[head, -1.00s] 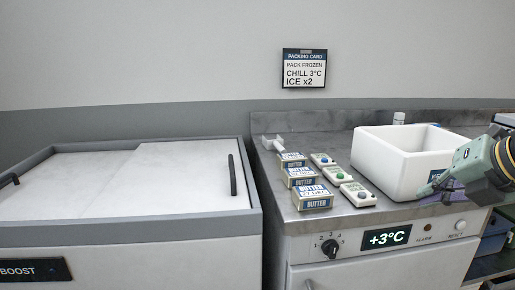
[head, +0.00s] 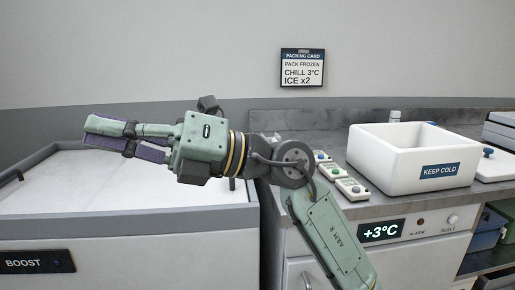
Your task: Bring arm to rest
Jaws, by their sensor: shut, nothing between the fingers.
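My gripper (head: 88,131) is in the head view at the left, with its fingers pointing left above the white chest lid. The fingers look close together and hold nothing. My green arm (head: 332,235) rises from the lower right, bends at the elbow and reaches left across the front of the counter.
A white chest (head: 60,205) with a lid and a BOOST label stands at left. On the metal counter are button boxes (head: 352,188) and a white KEEP COLD box (head: 395,165). A white lid with a blue knob (head: 488,153) lies at right. A packing card (head: 303,67) hangs on the wall.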

